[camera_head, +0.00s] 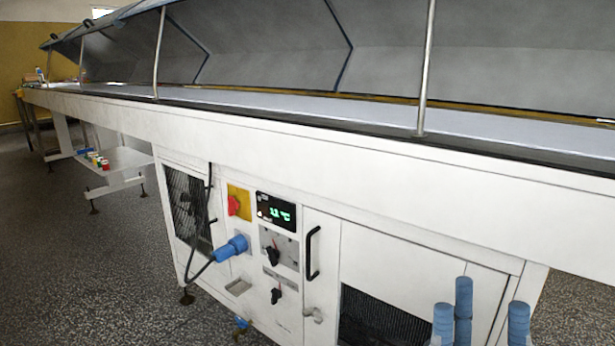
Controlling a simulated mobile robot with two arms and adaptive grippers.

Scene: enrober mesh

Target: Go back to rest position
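My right gripper (485,316) is at the bottom right, with three blue fingertips pointing up. A gap shows between the two fingers on the left and the one on the right, and nothing is held there. The fingers show in front of the lower cabinet of the long white enrober machine (290,145); I cannot tell how far apart they are. The rest of this gripper is cut off by the frame. My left gripper is not in view.
The cabinet has a red rotary switch (234,205), a green digital display (276,212), black knobs, a blue plug (232,248) and a black handle (312,252). The conveyor belt (300,107) lies under raised covers (270,45). Speckled floor (75,260) is clear at left.

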